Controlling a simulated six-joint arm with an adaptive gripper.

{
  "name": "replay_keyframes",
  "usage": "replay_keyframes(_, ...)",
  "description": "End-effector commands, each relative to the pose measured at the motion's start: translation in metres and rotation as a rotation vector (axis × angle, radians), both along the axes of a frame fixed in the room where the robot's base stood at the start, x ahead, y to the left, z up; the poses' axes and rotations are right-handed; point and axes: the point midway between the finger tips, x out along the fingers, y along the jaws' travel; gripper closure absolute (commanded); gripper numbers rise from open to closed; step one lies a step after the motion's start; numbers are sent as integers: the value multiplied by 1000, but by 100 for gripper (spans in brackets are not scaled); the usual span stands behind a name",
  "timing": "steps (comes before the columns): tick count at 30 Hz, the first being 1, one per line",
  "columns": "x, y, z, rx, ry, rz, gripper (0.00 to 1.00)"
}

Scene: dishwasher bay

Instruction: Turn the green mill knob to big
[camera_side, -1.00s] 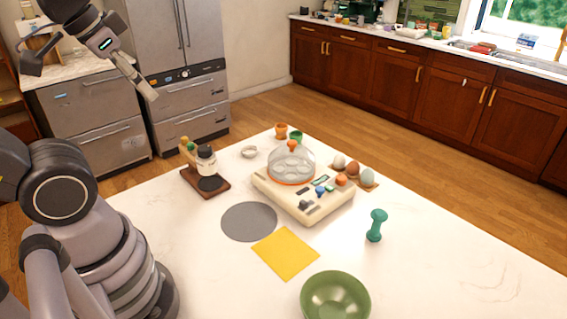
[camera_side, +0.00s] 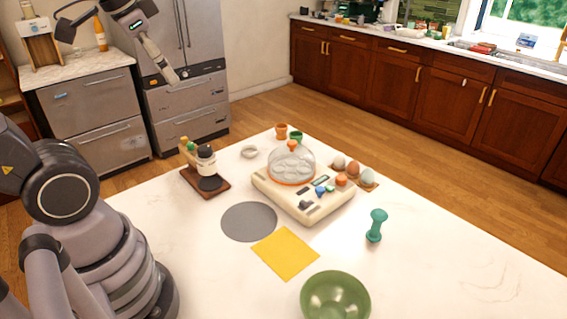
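My gripper (camera_side: 171,78) hangs high at the upper left, in front of the fridge and far above the table. It is seen from the side and small, so I cannot tell whether its fingers are apart. Nothing shows held in it. A small mill with a green knob (camera_side: 185,141) seems to stand at the back left of the table, partly hidden behind a jar (camera_side: 206,161). A teal, waisted piece like a mill (camera_side: 376,225) stands upright at the right. I cannot tell which is the green mill, and no size marks are readable.
A cream egg cooker (camera_side: 285,205) with a clear dome stands mid-table, with eggs (camera_side: 352,168) behind it. A wooden board (camera_side: 219,187) lies under the jar. A grey disc (camera_side: 249,222), yellow cloth (camera_side: 286,252) and green bowl (camera_side: 336,297) are nearer. The table's right side is clear.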

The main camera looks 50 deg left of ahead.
Motion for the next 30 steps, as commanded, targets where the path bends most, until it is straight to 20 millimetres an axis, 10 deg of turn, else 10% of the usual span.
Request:
replay_keyframes(6,87,76,-11,132,186,-247,49)
replay_keyframes(12,141,173,-64,168,334,-519,49)
replay_keyframes(21,151,296,-168,126,430,-865,49)
replay_keyframes(30,145,317,-205,111,437,-947,49)
